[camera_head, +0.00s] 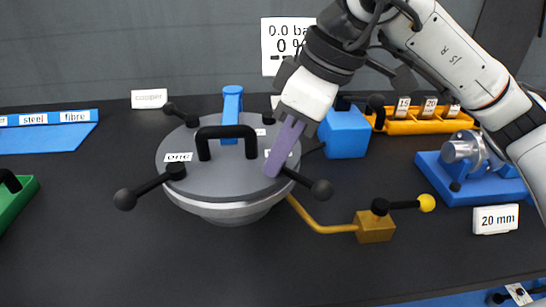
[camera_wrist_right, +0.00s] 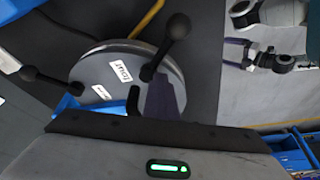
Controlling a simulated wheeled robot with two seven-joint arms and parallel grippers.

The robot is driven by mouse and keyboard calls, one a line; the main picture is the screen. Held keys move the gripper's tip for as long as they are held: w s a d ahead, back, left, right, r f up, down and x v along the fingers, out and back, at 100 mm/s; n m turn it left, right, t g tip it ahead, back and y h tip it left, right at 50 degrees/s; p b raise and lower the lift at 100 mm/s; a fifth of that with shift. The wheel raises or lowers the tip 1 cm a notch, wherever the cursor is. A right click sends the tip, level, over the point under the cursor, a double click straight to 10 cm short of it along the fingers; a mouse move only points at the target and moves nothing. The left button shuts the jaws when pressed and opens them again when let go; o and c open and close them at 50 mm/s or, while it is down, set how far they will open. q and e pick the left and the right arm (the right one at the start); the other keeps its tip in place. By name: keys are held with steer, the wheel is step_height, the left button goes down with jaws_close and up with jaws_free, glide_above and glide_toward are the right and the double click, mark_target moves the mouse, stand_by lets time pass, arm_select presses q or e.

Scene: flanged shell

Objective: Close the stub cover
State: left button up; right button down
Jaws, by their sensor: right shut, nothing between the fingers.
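The stub cover is a round grey lid (camera_head: 215,172) with a black bridge handle (camera_head: 227,131). It lies flat on the shell's flange (camera_head: 225,208). In the right wrist view the lid (camera_wrist_right: 100,73) fills the upper left. Several black-knobbed rods (camera_head: 145,190) stick out around its rim. My right gripper (camera_head: 278,160), with purple fingers, is shut and empty. It points down over the lid's right side, right of the handle; I cannot tell whether it touches. The fingers also show in the right wrist view (camera_wrist_right: 163,98).
A blue upright (camera_head: 232,102) stands at the lid's back. A brass block (camera_head: 375,227) with a yellow-tipped lever sits at right, joined by a bent pipe. A blue block (camera_head: 345,132), orange rack (camera_head: 425,122) and blue fixture (camera_head: 470,180) stand right. The front table is clear.

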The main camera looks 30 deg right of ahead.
steer(key=shift+w+d, duration=0.1)
steer(key=shift+d, duration=0.6)
steer(key=shift+r, duration=0.1)
steer(key=shift+a, duration=0.25)
steer(key=a, duration=0.1)
steer(key=s+a, duration=0.1)
steer(key=a, duration=0.1)
steer(key=s+a+r, duration=0.1)
steer(key=shift+a, duration=0.25)
step_height(320, 180, up, 9)
steer(key=p, duration=0.2)
glide_above(246, 191)
steer(key=d, duration=0.5)
steer(key=shift+a, duration=0.1)
